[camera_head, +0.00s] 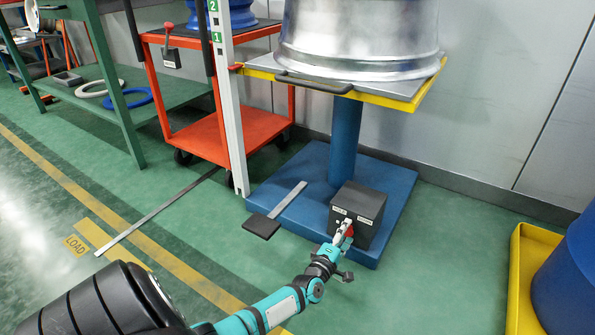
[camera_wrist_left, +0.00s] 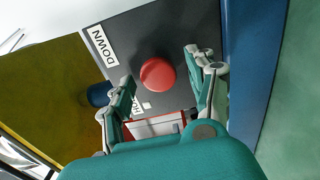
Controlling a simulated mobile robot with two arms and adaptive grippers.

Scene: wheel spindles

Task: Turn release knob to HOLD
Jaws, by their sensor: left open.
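The release knob is a red round knob (camera_wrist_left: 157,75) on the face of a dark grey control box (camera_head: 372,205). In the head view only a bit of red (camera_head: 349,231) shows beside my gripper. My left gripper (camera_head: 343,228) is at the front of the box. In the left wrist view its two fingers (camera_wrist_left: 160,70) are spread apart on either side of the knob, with gaps to it; contact cannot be seen. A white DOWN label (camera_wrist_left: 101,47) is readable. Another label (camera_wrist_left: 137,105), starting with H, is partly hidden by a finger. My right gripper is not seen.
The box stands on a blue base (camera_head: 290,170) with a blue column (camera_head: 346,135) under a yellow-edged platform (camera_head: 425,92) carrying a large silver wheel rim (camera_head: 358,35). A dark foot pedal (camera_head: 262,226) lies left of the box. A yellow tray (camera_head: 530,250) is at the right.

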